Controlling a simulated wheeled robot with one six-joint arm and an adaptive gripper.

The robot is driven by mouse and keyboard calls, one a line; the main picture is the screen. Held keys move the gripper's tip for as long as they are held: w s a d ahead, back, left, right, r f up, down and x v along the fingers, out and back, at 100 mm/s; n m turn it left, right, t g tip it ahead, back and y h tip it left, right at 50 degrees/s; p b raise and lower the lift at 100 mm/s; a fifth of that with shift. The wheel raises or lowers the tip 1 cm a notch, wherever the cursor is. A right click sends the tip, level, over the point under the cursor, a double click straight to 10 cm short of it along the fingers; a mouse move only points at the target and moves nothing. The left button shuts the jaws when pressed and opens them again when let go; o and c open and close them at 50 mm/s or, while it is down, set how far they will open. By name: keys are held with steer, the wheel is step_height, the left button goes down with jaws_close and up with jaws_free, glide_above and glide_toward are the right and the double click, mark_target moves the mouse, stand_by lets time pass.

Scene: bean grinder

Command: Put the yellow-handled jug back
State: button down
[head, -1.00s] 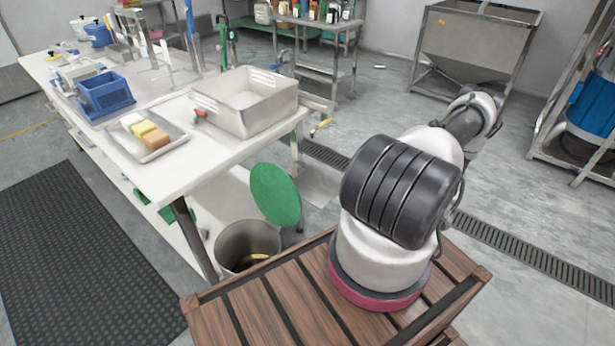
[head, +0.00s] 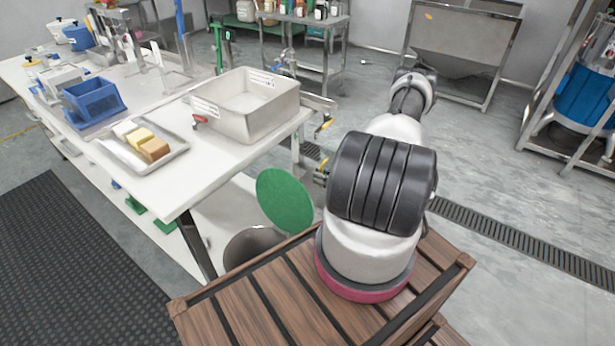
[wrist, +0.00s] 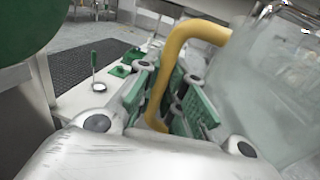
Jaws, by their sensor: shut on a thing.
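The jug (wrist: 265,80) is clear and see-through at the right of the wrist view, with a curved yellow handle (wrist: 195,33). My gripper (wrist: 165,108), with green finger pads, is shut on the yellow handle, whose lower part runs down between the fingers. The jug is partly cut off by the picture edge, and its contents are too blurred to tell. In the head view my arm hides the gripper, and I cannot make out the jug there.
A white table (head: 200,167) at the left bears a steel sink (head: 245,122), a tray (head: 176,152) of coloured blocks and a blue bin (head: 95,104). A grey bin (head: 238,248) with a green lid (head: 285,200) stands beside it. Open floor (head: 480,165) lies at the right.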

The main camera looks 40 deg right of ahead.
steer(key=x, duration=0.3)
steer(key=f+x, duration=0.1)
steer(key=x, duration=0.1)
steer(key=shift+w+a, duration=0.15)
steer(key=shift+w, duration=0.05)
steer(key=shift+f, duration=0.25)
steer(key=shift+f, duration=0.15)
steer(key=c, duration=1.5)
jaws_free()
